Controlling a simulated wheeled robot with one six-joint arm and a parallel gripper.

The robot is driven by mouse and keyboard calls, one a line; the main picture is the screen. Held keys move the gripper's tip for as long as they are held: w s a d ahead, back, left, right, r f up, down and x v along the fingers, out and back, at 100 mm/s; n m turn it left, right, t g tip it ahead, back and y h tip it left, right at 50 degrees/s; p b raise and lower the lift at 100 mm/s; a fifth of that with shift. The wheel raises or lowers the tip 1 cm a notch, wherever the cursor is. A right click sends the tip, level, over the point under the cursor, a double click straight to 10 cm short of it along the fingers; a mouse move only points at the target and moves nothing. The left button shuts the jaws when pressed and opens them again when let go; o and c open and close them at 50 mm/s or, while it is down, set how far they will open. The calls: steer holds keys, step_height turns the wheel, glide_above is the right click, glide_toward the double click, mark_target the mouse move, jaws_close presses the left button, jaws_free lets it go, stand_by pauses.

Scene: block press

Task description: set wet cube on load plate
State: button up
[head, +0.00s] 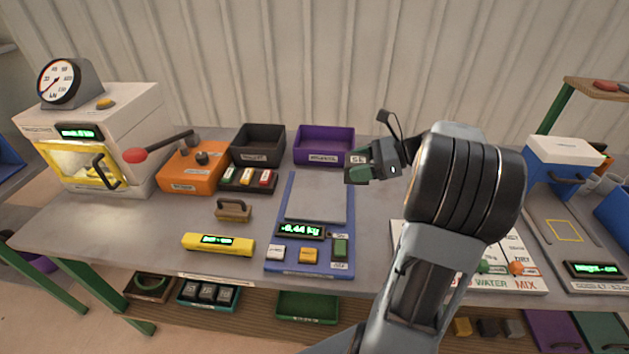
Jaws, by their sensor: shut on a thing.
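My gripper (368,164) points left in the head view, raised above the back right of the blue scale. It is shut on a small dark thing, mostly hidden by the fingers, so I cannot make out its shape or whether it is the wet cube. The blue scale (275,257) has a bare grey plate (316,195), and its display seems to read -0.44 kg. A flat station (590,252) at the right has a bare yellow square outline (564,230). I cannot tell which surface is the load plate.
A black tray (258,143) and a purple tray (323,144) stand at the back. A white press (125,110) with a yellow-framed window is at the left, near an orange box (190,170). A brown-handled tool (233,208) and yellow bar (218,244) lie left of the scale.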

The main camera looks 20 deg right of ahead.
steer(key=w+a+f, duration=0.1)
steer(key=w+f, duration=0.1)
steer(key=w, duration=0.1)
steer(key=w+a+f, duration=0.2)
steer(key=w+f, duration=0.1)
steer(key=w+a+f, duration=0.2)
steer(key=w, duration=0.1)
steer(key=shift+f, duration=0.15)
steer(key=shift+w+a+f, duration=0.3)
steer(key=shift+w+f, duration=0.1)
steer(key=shift+f, duration=0.2)
steer(key=shift+w+a+f, duration=0.1)
steer(key=shift+w+f, duration=0.1)
steer(key=shift+f, duration=1.55)
steer(key=shift+f, duration=0.1)
steer(key=o, duration=1.4)
steer(key=shift+f, duration=0.1)
steer(key=shift+c, duration=0.2)
